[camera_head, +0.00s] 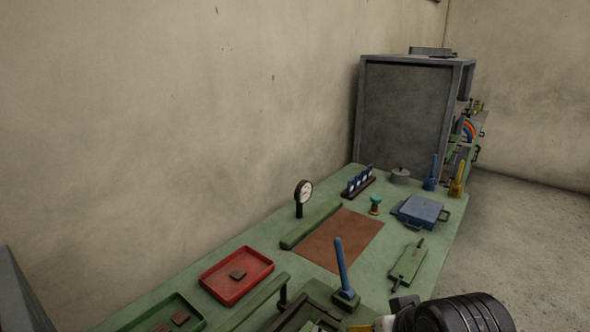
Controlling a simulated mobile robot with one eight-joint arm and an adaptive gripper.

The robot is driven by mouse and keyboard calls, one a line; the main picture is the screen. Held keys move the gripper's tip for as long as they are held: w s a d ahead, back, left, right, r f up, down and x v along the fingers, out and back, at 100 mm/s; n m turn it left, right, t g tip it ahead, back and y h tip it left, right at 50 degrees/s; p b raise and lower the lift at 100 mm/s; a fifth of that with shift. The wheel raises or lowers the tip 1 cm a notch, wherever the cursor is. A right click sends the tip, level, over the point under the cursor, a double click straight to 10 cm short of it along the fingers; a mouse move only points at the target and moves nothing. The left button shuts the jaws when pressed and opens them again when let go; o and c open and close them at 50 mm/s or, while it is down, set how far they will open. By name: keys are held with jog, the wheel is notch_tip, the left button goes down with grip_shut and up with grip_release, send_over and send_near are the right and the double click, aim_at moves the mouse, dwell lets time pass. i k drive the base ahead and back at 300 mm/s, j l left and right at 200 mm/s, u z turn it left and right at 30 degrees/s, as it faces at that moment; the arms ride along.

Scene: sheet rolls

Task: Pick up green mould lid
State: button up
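A flat green plate with dark handle-like ends (409,263) lies on the right part of the green bench, and it looks like the green mould lid. It lies flat, apart from the things around it. A dark ribbed part of my arm shows at the bottom edge, just below the plate in the picture. The end of my gripper (401,306) seems to be at the left of this part, cut off by the frame. Its fingers cannot be made out, and I see nothing held.
The green bench (240,240) carries a red tray (237,276), a brown mat (338,241), a dial gauge (303,193), a blue box (420,211) and a blue-handled tool (342,275). A grey cabinet (405,112) stands behind. Open floor lies to the right.

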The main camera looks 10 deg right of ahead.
aim_at(403, 274)
jog(key=i+l+u, duration=0.2)
jog(key=l+u, duration=0.2)
jog(key=l, duration=0.15)
jog(key=i+l+u, duration=0.15)
jog(key=l, duration=0.2)
jog(key=i+l+u, duration=0.2)
jog(key=l, duration=0.15)
jog(key=k+j, duration=0.05)
jog(key=k, duration=0.05)
